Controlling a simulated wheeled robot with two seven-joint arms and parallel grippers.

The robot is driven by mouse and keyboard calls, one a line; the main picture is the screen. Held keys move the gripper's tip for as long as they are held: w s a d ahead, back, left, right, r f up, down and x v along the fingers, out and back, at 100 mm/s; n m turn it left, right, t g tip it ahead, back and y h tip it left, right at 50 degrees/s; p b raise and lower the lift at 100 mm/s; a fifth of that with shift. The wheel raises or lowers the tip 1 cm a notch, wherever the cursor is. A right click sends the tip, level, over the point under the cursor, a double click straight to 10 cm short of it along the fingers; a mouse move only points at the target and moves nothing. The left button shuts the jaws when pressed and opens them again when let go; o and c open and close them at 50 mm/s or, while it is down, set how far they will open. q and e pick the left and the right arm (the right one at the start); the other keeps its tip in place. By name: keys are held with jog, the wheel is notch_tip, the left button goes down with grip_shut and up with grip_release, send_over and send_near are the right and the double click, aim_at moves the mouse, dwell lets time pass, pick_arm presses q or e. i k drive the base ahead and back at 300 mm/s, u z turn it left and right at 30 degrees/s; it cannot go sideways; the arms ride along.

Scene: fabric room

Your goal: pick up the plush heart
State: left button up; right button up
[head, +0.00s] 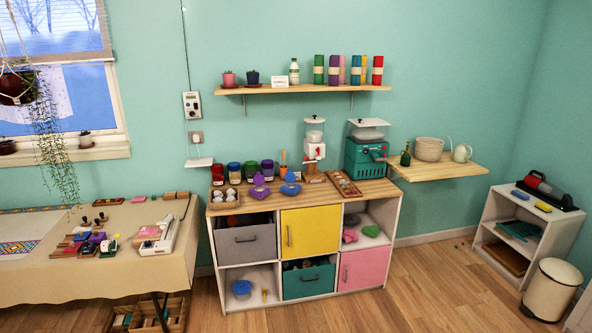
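I cannot tell for sure which item is the plush heart. A small pink soft-looking item (350,236) lies in the upper right cubby of the storage unit (333,205). A green item (371,231) lies to its right in the same cubby. A purple item (260,191) and a blue item (290,188) sit on the unit's wooden top, their shapes too small to make out exactly. Neither of my grippers shows in the head view.
The unit has a grey bin (246,240), a yellow door (311,232), a teal bin (309,281) and a pink door (362,268). A cluttered cloth-covered table (60,280) stands left. A bin (550,289) stands right. Wooden floor (430,290) in front is clear.

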aim_at(260, 194)
jog(key=z, duration=0.05)
jog(key=i, duration=2.05)
